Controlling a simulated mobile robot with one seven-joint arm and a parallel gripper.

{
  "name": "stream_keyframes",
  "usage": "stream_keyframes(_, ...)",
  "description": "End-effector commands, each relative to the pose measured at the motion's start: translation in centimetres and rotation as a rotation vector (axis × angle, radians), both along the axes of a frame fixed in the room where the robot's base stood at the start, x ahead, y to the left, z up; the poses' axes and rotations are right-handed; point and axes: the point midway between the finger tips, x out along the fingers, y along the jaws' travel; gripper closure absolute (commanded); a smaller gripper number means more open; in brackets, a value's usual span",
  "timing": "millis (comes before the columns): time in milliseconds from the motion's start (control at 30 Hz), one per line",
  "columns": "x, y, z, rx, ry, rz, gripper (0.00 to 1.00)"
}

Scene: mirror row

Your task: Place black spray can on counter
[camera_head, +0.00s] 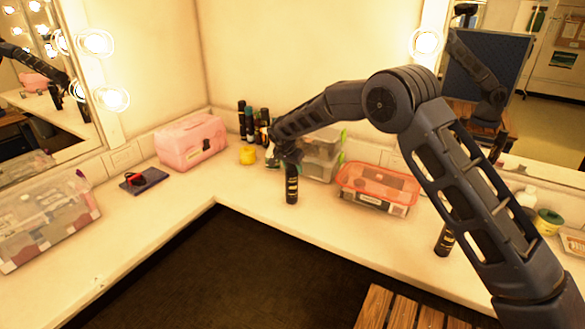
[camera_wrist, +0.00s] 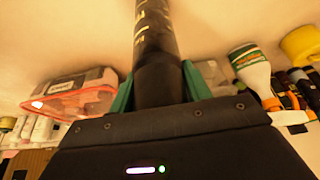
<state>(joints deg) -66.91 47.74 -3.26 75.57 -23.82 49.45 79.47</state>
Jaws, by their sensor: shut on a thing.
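The black spray can (camera_head: 291,187) is upright below my gripper (camera_head: 288,152) over the counter (camera_head: 250,196). In the wrist view the can (camera_wrist: 155,35) is between the green fingers of my gripper (camera_wrist: 158,84), which is shut on its upper part. The can's base appears at or close to the counter top, near the inner corner; I cannot tell whether it touches. A second dark can (camera_head: 444,239) stands on the counter farther right, partly behind my arm.
A clear container with a red-orange lid (camera_head: 378,186) is right of the held can. Clear boxes (camera_head: 322,155), a yellow jar (camera_head: 247,155) and several dark bottles (camera_head: 250,122) stand behind. A pink case (camera_head: 191,142) is left. Counter front-left of the can is clear.

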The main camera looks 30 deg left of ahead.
Motion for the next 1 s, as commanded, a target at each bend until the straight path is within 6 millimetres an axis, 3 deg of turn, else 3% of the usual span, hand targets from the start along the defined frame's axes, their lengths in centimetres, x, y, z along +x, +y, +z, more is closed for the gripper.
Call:
stream_keyframes(367,0.0,0.0,-0.3,0.001,0.000,0.000,0.99)
stream_keyframes(400,0.0,0.0,-0.3,0.001,0.000,0.000,0.44)
stream_keyframes(467,0.0,0.0,-0.3,0.001,0.000,0.000,0.32)
stream_keyframes(800,0.0,0.0,-0.1,0.001,0.000,0.000,0.30)
stream_keyframes(1000,-0.8,0.1,1.8,0.002,-0.001,0.002,0.30)
